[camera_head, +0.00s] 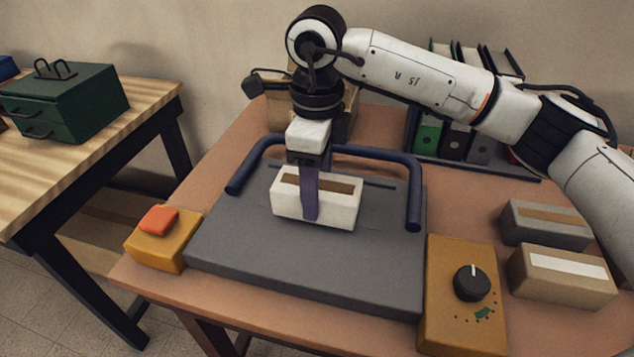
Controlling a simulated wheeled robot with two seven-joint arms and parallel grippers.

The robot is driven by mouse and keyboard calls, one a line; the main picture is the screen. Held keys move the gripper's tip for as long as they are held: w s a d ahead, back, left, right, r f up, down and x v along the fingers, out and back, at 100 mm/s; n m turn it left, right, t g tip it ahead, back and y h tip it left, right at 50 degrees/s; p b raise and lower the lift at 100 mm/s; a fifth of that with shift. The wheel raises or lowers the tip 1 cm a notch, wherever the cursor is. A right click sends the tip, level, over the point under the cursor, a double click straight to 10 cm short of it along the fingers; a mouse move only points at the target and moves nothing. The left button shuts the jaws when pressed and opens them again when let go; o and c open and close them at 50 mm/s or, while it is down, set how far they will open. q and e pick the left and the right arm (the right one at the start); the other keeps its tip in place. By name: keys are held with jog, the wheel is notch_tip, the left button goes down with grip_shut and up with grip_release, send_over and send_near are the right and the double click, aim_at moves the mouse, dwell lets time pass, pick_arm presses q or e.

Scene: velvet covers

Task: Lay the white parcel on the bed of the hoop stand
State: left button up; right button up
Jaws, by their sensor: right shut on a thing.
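The white parcel (342,213) is a pale box with a brown strip on top, near the middle of the head view. My right gripper (310,212) comes down from above, with a purple finger against the parcel's near face, and is shut on it. The hoop stand has a flat grey bed (290,268) and a dark blue hoop (413,200) around its far part. The parcel is over the bed, between the hoop's two sides. I cannot tell whether its underside touches the bed. My left gripper is not in view.
A yellow box with an orange button (158,220) is left of the bed. A yellow dial box (465,315) is at its right. A grey parcel (545,225) and a tan parcel (560,277) lie further right. Binders (455,140) stand behind. The bed's front is clear.

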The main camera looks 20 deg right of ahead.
jog(key=shift+f, duration=0.35)
jog(key=o, duration=1.5)
notch_tip(320, 180, up, 10)
jog(key=shift+r, duration=0.15)
